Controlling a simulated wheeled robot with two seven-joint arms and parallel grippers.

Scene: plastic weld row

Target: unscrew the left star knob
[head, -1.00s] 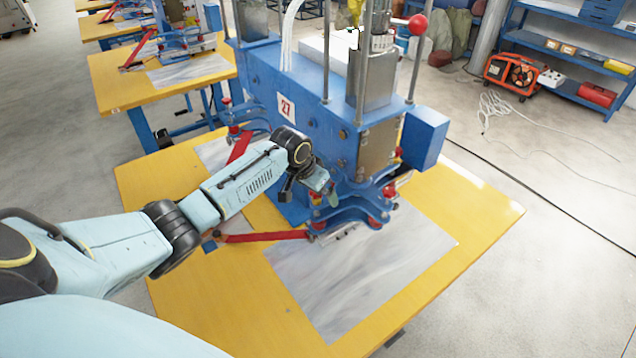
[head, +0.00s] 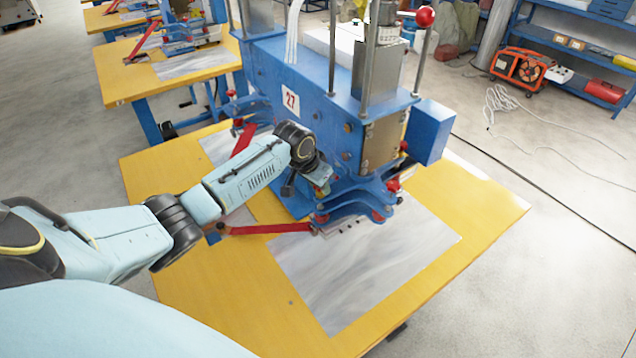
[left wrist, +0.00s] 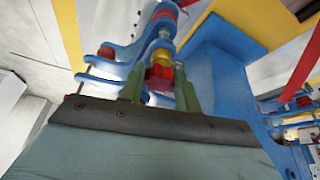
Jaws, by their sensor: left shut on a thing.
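The blue welding machine (head: 300,80), marked 27, stands on a yellow table. My left gripper (head: 322,188) is at its front, beside the blue curved bracket (head: 352,203). In the left wrist view, the two green fingers of my left gripper (left wrist: 160,88) are shut on a red star knob (left wrist: 158,74), one finger on each side. A brass-coloured piece (left wrist: 161,57) shows just beyond the knob. In the head view the gripper hides the held knob. Another red knob (head: 393,185) is on the machine's right side. My right gripper is out of view.
A red lever (head: 270,229) lies left of the bracket, close under my forearm. A blue box (head: 428,132) juts from the machine's right side. Floor to the right is mostly clear.

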